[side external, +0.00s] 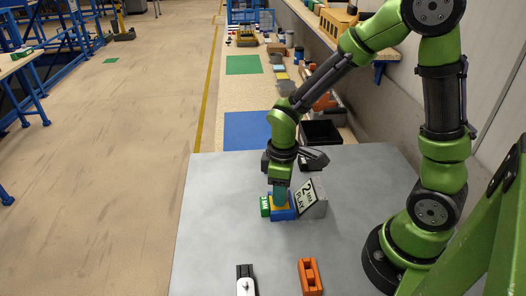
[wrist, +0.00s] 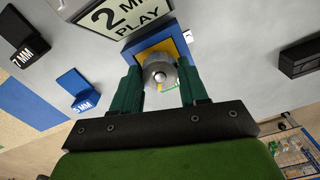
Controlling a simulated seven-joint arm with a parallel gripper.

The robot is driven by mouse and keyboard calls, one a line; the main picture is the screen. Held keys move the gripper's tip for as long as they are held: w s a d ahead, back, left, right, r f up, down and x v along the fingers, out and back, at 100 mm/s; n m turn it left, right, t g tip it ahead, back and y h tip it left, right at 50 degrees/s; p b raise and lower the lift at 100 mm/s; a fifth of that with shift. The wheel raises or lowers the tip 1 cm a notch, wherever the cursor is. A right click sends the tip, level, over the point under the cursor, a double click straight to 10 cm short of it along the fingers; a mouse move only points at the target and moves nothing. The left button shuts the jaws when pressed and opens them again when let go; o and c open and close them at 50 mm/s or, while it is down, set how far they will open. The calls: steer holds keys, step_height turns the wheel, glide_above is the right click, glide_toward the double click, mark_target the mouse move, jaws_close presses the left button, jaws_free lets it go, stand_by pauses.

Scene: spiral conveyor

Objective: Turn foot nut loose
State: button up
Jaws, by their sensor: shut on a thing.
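The foot nut (wrist: 158,74) is a round silver piece with a bright stud end at its centre, seen in the wrist view. It sits on a blue block with a yellow top (wrist: 152,42), which stands on the grey table in the side view (side external: 284,213). My gripper (wrist: 160,78) points down with its green fingers on either side of the nut, shut on it. In the side view my gripper (side external: 280,198) covers the nut, and it is hidden there. A sign reading "2 MM PLAY" (side external: 307,192) leans on a grey block right beside the blue block.
A green block marked MM (side external: 265,206) stands close left of the blue block. The wrist view shows blocks marked 5 MM (wrist: 80,94) and 7 MM (wrist: 22,56). An orange piece (side external: 310,277) and a black-and-white piece (side external: 245,282) lie at the front. A black bin (side external: 321,132) stands behind.

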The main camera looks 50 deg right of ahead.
steer(key=n, duration=0.5)
steer(key=shift+n, duration=0.4)
steer(key=n, duration=1)
steer(key=shift+n, duration=0.4)
steer(key=n, duration=0.5)
steer(key=shift+n, duration=0.4)
steer(key=o, duration=1.1)
steer(key=shift+c, duration=0.2)
